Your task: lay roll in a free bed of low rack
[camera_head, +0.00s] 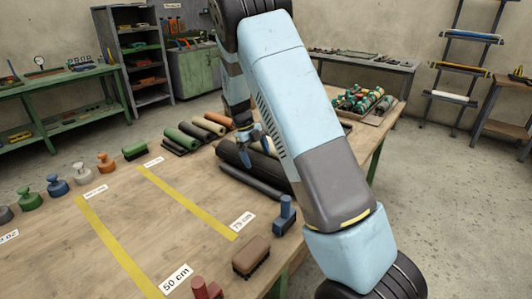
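My gripper (250,137) is over the far part of the wooden table, pointing down at dark cylinders just below it. Its blue fingers are small here, and I cannot tell whether they are open or touching anything. A thick black roll (233,154) lies below and beside the gripper; its right part is hidden behind my arm. A thinner dark bar or roll (250,186) lies in front of it.
Yellow strips (185,200) with distance labels cross the wooden table (120,225). Knobbed pieces (54,186) line its left side. A brown block (251,256) and a blue piece (286,215) stand near the right edge. A tall wall rack (455,70) holds rolls behind.

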